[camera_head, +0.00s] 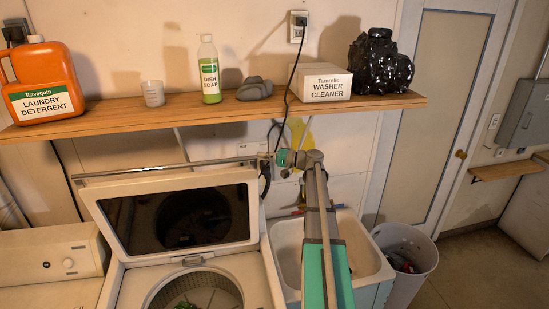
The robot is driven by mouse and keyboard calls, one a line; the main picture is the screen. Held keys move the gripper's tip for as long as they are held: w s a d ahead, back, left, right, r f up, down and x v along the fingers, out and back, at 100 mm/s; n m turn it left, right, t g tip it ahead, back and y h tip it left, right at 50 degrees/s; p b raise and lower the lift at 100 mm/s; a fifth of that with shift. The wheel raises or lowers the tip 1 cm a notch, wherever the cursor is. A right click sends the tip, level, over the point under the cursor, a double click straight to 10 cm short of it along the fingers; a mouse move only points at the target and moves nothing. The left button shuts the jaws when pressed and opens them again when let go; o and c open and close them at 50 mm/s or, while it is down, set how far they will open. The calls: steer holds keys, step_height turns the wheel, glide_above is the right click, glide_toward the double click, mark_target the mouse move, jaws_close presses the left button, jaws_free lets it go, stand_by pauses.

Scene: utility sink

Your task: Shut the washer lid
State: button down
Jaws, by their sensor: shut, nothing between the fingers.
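The washer lid (243,178) is open. It stands raised and leaning back behind the washer opening, with a dark glass panel in a white frame. The washer (262,277) is white, and its round drum opening (232,280) shows below the lid with some green items inside. My teal and grey arm reaches up from the bottom, right of the washer. My gripper (263,159) is small in view by the lid's upper right corner, shut and empty. I cannot tell whether it touches the lid.
A wooden shelf (130,116) above holds a detergent jug (45,78), cup, dish soap, grey lump, washer cleaner box (322,84) and dark wrapped item. A thin bar (165,168) runs behind the lid. A sink (368,258) and bin (424,252) stand right.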

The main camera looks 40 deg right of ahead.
steer(key=s+a, duration=0.2)
steer(key=shift+s+a+f+b, duration=0.25)
steer(key=shift+a+f+b, duration=0.05)
steer(key=shift+a, duration=0.1)
steer(key=shift+a, duration=0.1)
stand_by(0.4)
